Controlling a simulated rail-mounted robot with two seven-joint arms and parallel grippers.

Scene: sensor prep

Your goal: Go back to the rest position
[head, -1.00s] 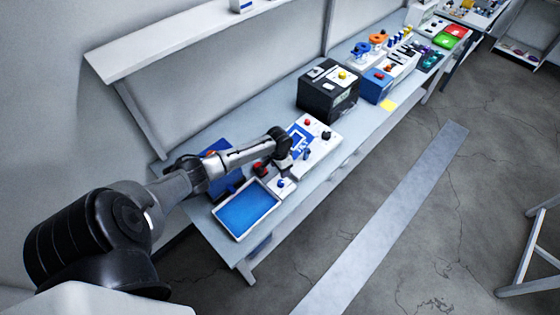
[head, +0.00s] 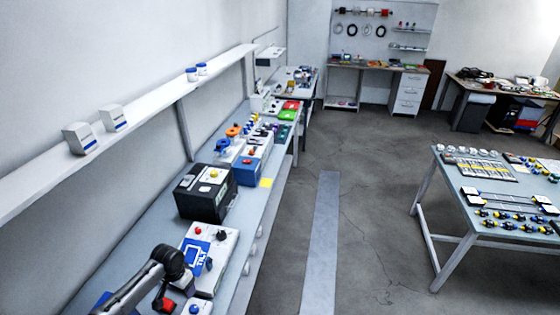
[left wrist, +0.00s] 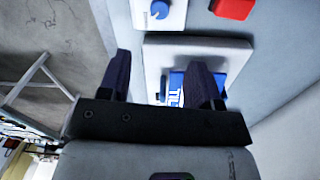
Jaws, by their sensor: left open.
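My left arm (head: 140,285) reaches in from the bottom left of the head view, over the left bench. Its dark wrist is beside a white panel (head: 228,240) with a blue "TILT" label and a red knob. In the left wrist view my left gripper (left wrist: 161,72) has its two dark fingers spread apart with nothing held between them. Behind the fingers are the white panel with the blue label (left wrist: 176,84), a blue knob (left wrist: 160,9) and a red block (left wrist: 232,8). My right gripper is in neither view.
A black box (head: 207,208) and a blue box (head: 247,172) stand farther along the left bench (head: 150,232). A white shelf (head: 150,98) runs above it. A table (head: 440,190) with parts stands at right. The floor between is clear, with a pale strip (head: 321,240).

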